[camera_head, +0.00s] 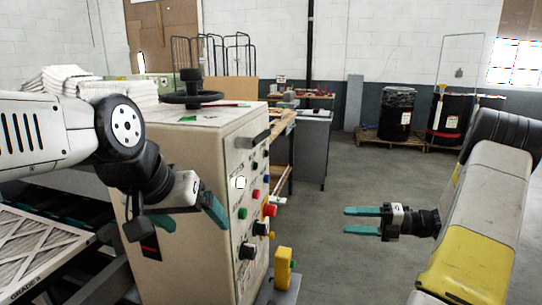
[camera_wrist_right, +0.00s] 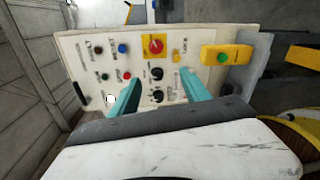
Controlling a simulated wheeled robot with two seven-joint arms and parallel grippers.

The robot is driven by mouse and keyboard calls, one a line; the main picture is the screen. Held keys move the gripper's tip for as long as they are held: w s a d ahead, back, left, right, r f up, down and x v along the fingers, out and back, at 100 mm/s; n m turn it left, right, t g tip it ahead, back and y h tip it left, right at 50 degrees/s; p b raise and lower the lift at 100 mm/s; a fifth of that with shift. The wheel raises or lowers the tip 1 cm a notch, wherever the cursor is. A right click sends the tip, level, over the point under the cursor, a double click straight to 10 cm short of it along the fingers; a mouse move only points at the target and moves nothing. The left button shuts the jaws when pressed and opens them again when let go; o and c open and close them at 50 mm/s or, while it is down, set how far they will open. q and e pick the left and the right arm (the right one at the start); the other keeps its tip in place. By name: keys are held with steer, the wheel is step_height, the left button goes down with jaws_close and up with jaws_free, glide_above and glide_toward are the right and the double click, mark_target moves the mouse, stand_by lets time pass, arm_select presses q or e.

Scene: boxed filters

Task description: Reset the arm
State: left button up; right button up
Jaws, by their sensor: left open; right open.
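My left gripper (camera_head: 190,216) is open and empty at the left in the head view, in front of the near side of the control cabinet (camera_head: 185,160). My right gripper (camera_head: 362,220) is open and empty over the clear floor, to the right of the cabinet and apart from it. In the right wrist view the two teal fingers of the right gripper (camera_wrist_right: 160,98) stand apart with nothing between them. The cabinet's panel with buttons and knobs (camera_wrist_right: 128,50) lies beyond them.
A boxed filter (camera_head: 38,250) lies on a rack at the lower left. White stacked items (camera_head: 62,78) and a black handwheel (camera_head: 190,97) are at the back left. A yellow switch box (camera_head: 283,268) sticks out from the cabinet. Black drums (camera_head: 397,112) stand on a pallet at the back right.

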steer(key=s+a+r+n+g+h, duration=0.6)
steer(key=s+a+r+n, duration=0.4)
steer(key=n, duration=0.7)
steer(key=s+r+n+t+h, duration=0.2)
steer(key=s+n+t+h, duration=0.2)
steer(key=n, duration=0.6)
steer(key=s+r+n+t+h, duration=0.3)
steer(key=s+n, duration=0.4)
steer(key=n, duration=0.3)
steer(key=shift+s+r+t+h, duration=0.3)
steer(key=shift+t+h, duration=0.1)
steer(key=shift+h, duration=0.2)
steer(key=shift+d, duration=0.1)
